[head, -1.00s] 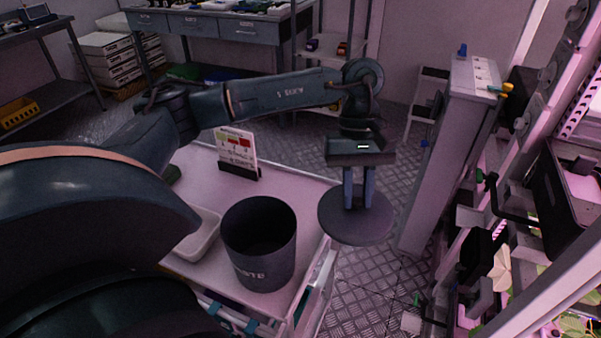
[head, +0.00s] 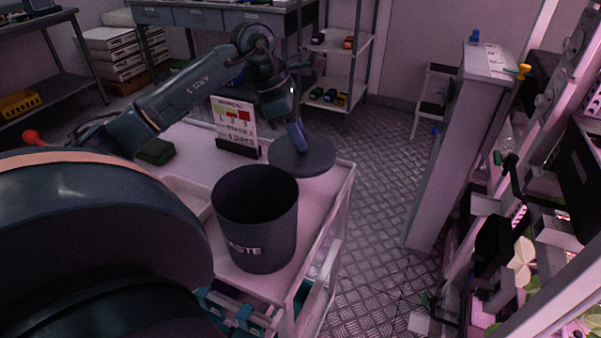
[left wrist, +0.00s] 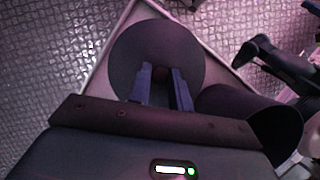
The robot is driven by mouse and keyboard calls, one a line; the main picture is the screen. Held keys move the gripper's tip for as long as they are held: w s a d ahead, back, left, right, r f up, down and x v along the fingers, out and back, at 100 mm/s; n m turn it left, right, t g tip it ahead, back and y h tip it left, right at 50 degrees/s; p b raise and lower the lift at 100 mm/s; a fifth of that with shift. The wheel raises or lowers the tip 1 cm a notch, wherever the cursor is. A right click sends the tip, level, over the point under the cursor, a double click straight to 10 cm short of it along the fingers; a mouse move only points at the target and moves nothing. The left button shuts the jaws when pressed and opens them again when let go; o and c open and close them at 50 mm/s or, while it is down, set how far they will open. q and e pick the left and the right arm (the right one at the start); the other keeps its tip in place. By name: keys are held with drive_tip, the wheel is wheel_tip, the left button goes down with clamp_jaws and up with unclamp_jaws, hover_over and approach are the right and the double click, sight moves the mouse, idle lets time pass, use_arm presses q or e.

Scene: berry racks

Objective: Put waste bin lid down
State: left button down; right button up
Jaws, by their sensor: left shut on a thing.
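The round dark waste bin lid (head: 312,161) is at the far right corner of the white cart top, behind the bin. My left gripper (head: 300,149) is shut on the lid's knob from above. In the left wrist view the lid (left wrist: 130,55) lies between and beyond the fingers (left wrist: 162,80), over the cart corner. Whether the lid touches the cart top is hard to tell. The dark waste bin (head: 262,250) stands open and upright on the cart; it also shows in the left wrist view (left wrist: 225,100). My right gripper is not in view.
The white cart (head: 235,265) carries a sign (head: 234,122), a pale tray (head: 190,196) and a green sponge-like block (head: 155,151). A tall grey cabinet (head: 455,150) and racks stand at the right. Patterned floor lies clear between them.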

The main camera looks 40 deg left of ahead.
sight(299, 154)
use_arm(q)
wheel_tip(299, 154, down, 5)
drive_tip(key=shift+f, duration=1.8)
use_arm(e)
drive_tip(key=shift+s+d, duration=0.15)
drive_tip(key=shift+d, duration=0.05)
use_arm(q)
drive_tip(key=shift+f+b, duration=0.25)
drive_tip(key=shift+b, duration=0.2)
drive_tip(key=c, duration=1.3)
unclamp_jaws()
drive_tip(key=shift+r, duration=0.1)
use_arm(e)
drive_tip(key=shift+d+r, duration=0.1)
